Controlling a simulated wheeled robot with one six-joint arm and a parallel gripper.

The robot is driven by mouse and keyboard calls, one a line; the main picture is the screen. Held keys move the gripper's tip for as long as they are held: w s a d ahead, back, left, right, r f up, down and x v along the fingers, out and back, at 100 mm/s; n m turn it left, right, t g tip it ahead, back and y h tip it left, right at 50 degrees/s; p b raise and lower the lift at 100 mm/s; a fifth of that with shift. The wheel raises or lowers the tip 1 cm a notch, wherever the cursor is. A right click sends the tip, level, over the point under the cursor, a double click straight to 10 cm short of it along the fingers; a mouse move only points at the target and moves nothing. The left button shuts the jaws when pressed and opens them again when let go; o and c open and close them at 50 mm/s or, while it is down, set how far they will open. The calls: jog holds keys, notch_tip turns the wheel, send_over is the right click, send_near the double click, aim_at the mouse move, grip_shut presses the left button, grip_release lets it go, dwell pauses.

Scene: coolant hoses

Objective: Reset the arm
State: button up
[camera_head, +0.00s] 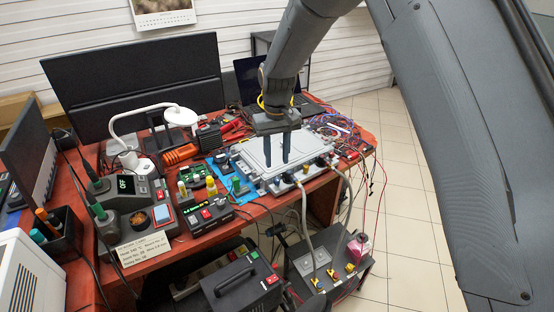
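My arm comes in from the top right and bends down over the red-brown workbench (352,146). My gripper (276,163) points down with its two dark fingers apart, and nothing shows between them. It is in front of or above the silver flat-topped unit (304,147); I cannot tell the height gap. Two grey hoses, one on the left (305,215) and one on the right (349,196), run from the unit's front edge down toward a dark box (335,270) below the bench.
A large black monitor (135,85) and a white lamp (180,115) stand behind at the left. Loose cables (335,125) lie at the right. Tiled floor (405,220) is clear at the right.

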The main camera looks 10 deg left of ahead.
jog(key=s+d+r+m, duration=0.1)
jog(key=s+d+r, duration=0.25)
jog(key=d, duration=0.45)
jog(key=s+d+r+m, duration=0.1)
jog(key=s+d+r, duration=0.1)
jog(key=s+d, duration=0.5)
jog(key=s+d+r+m+t, duration=0.1)
jog(key=s+d+m, duration=0.2)
jog(key=s+d, duration=1)
jog(key=shift+s+d, duration=0.4)
